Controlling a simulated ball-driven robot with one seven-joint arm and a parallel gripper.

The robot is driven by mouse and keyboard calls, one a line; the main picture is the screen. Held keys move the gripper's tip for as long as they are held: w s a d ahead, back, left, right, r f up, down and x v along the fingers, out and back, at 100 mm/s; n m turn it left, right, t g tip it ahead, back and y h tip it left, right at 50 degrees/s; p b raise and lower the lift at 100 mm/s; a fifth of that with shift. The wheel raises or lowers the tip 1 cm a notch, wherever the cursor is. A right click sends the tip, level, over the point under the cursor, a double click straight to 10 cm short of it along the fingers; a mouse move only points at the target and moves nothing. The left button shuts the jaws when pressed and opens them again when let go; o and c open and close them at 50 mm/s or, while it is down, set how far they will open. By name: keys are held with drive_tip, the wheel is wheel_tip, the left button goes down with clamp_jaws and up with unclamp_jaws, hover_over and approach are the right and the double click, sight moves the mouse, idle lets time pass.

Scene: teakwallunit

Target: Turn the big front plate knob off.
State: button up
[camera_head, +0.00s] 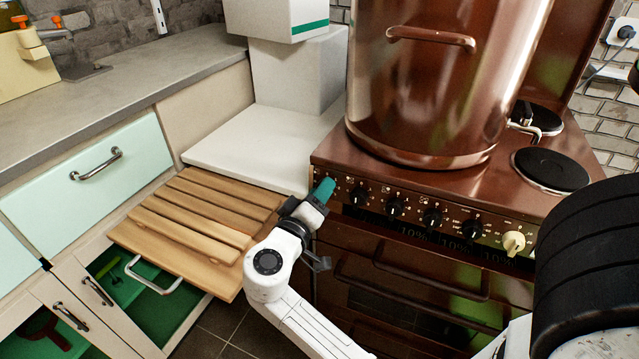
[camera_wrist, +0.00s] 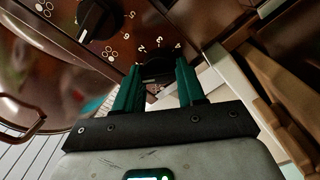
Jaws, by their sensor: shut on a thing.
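My gripper (camera_head: 326,186) reaches the left end of the brown stove's front control panel. In the wrist view its two green fingers (camera_wrist: 158,82) stand on either side of a black knob (camera_wrist: 157,69) and are shut on it. Printed numbers show around this knob's far edge; its exact pointer angle is hard to read. In the head view the knob is hidden behind my fingers. Other black knobs sit to the right in the row, the nearest being a black knob (camera_head: 358,195), which shows in the wrist view as a neighbouring knob (camera_wrist: 97,17).
A large copper pot (camera_head: 440,90) stands on the stove top (camera_head: 505,180). A cream knob (camera_head: 514,243) ends the row at right. Oven handles (camera_head: 425,275) run below the panel. A pulled-out slatted wooden board (camera_head: 190,225) lies left of my arm, near a white counter (camera_head: 260,150).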

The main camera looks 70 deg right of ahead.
drive_tip(key=shift+w+n+p, duration=0.2)
drive_tip(key=shift+n+p, duration=2.9)
drive_tip(key=shift+n, duration=0.6)
drive_tip(key=o, duration=1)
drive_tip(key=shift+f, duration=0.1)
drive_tip(key=shift+a, duration=0.1)
drive_tip(key=a, duration=1)
drive_tip(key=shift+w+a, duration=0.25)
drive_tip(key=shift+a, duration=0.05)
